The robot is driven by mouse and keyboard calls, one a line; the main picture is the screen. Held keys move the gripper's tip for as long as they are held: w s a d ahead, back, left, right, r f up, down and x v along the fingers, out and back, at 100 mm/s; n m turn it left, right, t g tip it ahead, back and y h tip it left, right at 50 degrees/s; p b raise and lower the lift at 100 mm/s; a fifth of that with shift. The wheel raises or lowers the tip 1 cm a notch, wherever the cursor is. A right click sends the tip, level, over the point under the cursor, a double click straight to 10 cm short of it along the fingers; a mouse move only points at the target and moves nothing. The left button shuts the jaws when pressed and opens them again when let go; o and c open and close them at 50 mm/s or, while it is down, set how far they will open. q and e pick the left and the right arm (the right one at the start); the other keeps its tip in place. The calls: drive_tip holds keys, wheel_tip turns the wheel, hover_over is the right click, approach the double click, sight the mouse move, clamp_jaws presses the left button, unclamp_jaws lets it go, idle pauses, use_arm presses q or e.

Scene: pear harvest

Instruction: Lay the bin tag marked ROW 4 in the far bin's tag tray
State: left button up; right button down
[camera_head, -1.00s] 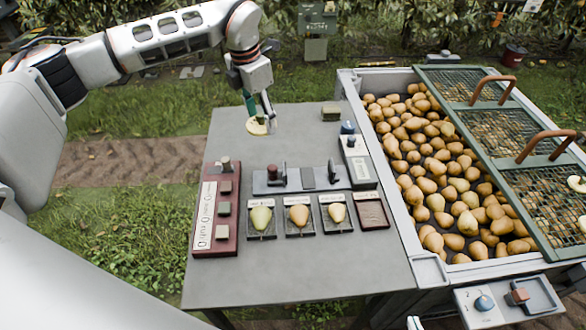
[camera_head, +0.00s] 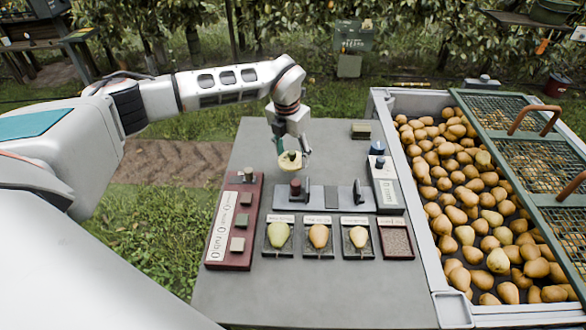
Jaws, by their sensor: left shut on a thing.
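My left gripper (camera_head: 291,153) is shut on a pale yellow round disc (camera_head: 290,166) with a dark knob-like part on top. It holds the disc over the grey table (camera_head: 330,290), behind the grey fixture. The disc may be the bin tag; no ROW 4 marking is readable. A green box with small pale lettering (camera_head: 353,37) stands far back at the foliage, with a grey panel (camera_head: 349,66) below it. I cannot tell whether this is the far bin or its tag tray. My right gripper is out of view.
A red board (camera_head: 233,258) with several blocks, a grey fixture with knobs (camera_head: 318,197) and three pear trays (camera_head: 319,252) stand on the table. A pear-filled crate (camera_head: 434,262) with a green mesh lid (camera_head: 545,160) stands at right. The table's near part is clear.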

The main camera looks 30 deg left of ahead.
sight(293, 176)
use_arm(q)
drive_tip(key=shift+f, duration=2.85)
drive_tip(key=shift+f+b, duration=0.15)
drive_tip(key=shift+b, duration=0.15)
drive_tip(key=o, duration=1.1)
